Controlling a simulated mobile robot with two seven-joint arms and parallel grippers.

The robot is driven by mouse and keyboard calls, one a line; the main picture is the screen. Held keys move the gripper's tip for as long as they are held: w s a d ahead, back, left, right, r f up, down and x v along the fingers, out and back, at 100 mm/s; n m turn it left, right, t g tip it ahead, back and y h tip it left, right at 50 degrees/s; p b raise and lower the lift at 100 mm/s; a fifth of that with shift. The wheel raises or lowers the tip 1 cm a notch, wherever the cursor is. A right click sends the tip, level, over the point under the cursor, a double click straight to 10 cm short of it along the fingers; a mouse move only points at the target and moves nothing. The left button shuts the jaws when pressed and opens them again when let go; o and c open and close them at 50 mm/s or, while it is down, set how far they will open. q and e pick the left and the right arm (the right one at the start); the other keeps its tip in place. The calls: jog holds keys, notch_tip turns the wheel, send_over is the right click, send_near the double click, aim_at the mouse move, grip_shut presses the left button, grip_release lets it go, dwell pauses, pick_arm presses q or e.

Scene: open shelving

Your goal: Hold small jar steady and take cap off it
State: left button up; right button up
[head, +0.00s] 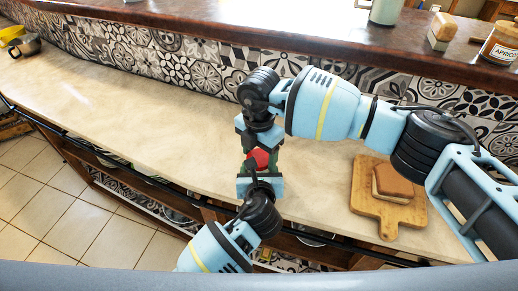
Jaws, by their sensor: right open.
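A small red rounded part (258,160), which looks like the cap of the small jar, shows between my two grippers near the counter's front edge. The rest of the jar is hidden by the fingers. My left gripper (260,176) comes up from below and appears shut on the jar, with its fingers on either side. My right gripper (260,150) comes from the far side, faces the left one and is open around the red part. I cannot tell whether its fingers touch it.
A wooden board (388,212) with a sandwich-like block (392,184) lies on the counter to the right. A metal pan (25,46) and a yellow bowl (11,34) stand far left. A raised ledge holds a labelled jar (502,43).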

jog(key=c, duration=0.8)
jog(key=n, duration=0.3)
jog(key=shift+r+n, duration=0.1)
jog(key=shift+n, duration=0.2)
jog(key=n, duration=0.4)
jog(key=shift+n, duration=0.4)
jog(key=n, duration=0.4)
jog(key=shift+n, duration=0.3)
jog(key=n, duration=0.4)
jog(key=o, duration=1.1)
jog(key=shift+c, duration=0.2)
